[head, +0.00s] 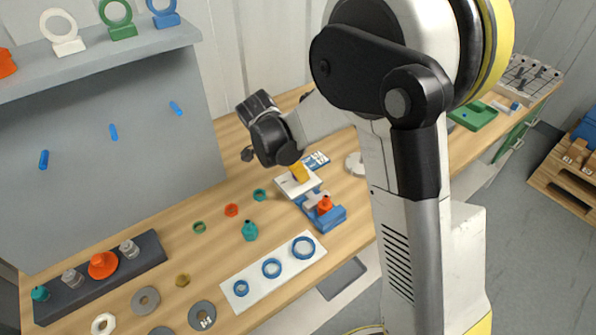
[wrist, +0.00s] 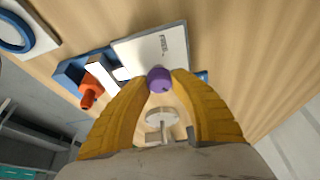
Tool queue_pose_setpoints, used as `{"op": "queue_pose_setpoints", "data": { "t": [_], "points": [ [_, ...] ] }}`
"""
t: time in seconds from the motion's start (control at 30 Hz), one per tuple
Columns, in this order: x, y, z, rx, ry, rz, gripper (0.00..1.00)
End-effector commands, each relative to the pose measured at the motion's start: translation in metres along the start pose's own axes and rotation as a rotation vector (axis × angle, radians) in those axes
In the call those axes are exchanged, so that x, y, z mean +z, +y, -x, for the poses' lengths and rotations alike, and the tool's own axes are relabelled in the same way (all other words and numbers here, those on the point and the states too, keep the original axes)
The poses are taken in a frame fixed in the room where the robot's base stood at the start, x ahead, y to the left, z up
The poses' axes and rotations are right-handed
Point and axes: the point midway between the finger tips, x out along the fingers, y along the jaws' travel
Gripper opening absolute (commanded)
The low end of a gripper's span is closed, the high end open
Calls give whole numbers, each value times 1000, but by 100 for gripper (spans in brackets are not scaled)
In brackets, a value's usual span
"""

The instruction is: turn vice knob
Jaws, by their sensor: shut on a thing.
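A vice with a blue base (head: 326,218) stands on the bench, with an orange piece (head: 324,204) at its jaws. Beside it is a white block (head: 290,190), whose lettered top (wrist: 150,50) shows in the wrist view. The vice's blue body (wrist: 72,72) and the orange piece (wrist: 88,92) lie left of my fingers in that view. My gripper (head: 299,172) points down at the white block. In the wrist view its yellow fingertips (wrist: 159,82) are shut on a small purple knob (wrist: 159,76) at the block's edge. The fingers hide the knob in the head view.
A white disc (head: 355,163) stands on the bench right of my gripper. A white plate with blue rings (head: 270,268), a teal bottle-shaped piece (head: 250,230) and loose rings lie in front. A grey panel (head: 110,140) with blue pegs stands left.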

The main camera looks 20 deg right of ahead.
Motion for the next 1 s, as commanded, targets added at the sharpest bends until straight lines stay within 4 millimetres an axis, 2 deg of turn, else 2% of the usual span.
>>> {"op": "queue_pose_setpoints", "data": {
  "t": [0.1, 0.13, 0.17, 0.2, 0.57, 0.67, 1.0],
  "points": [
    [0, 1, 0, 2, -1, 0, 0],
    [0, 1, 0, 1, -1, 0, 38],
    [0, 1, 0, 1, -1, 0, 47],
    [0, 1, 0, 1, -1, 0, 52],
    [0, 0, 5, 0, 0, 1, 52],
    [0, 0, 18, -1, 0, 3, 52],
    [0, 1, 92, 0, 0, 2, 52]
  ]
}}
